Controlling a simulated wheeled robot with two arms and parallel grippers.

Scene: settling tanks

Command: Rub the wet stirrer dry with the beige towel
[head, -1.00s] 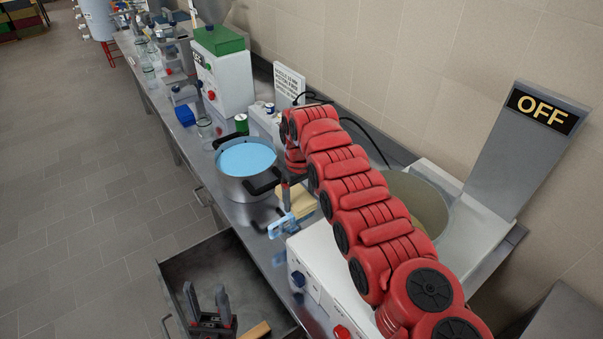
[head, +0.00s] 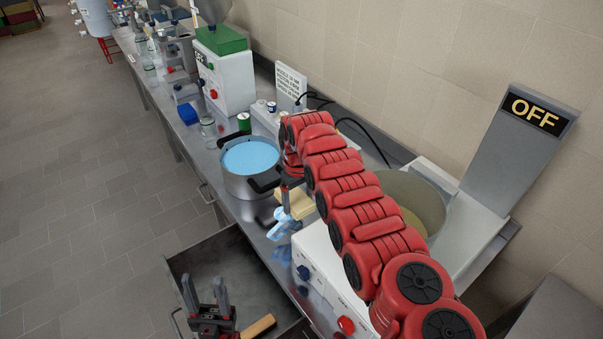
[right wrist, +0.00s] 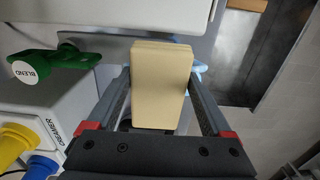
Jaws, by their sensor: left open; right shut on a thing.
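The beige towel (head: 299,204), a folded block, is between the fingers of my right gripper (head: 287,190), above the counter beside the pot. It fills the space between the fingers in the right wrist view (right wrist: 160,85). A light blue shape (head: 279,227) hangs just below and in front of it and looks like the stirrer; its edge shows behind the towel in the right wrist view (right wrist: 198,69). Whether the two touch, I cannot tell. My left gripper (head: 205,287) is open and empty over the pulled-out drawer.
A pot (head: 250,178) of light blue liquid stands on the steel counter. A white control box (head: 325,268) stands under my right arm. A large round vessel (head: 420,195) and an OFF sign (head: 532,108) are at the right. The open drawer (head: 240,262) juts into the aisle.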

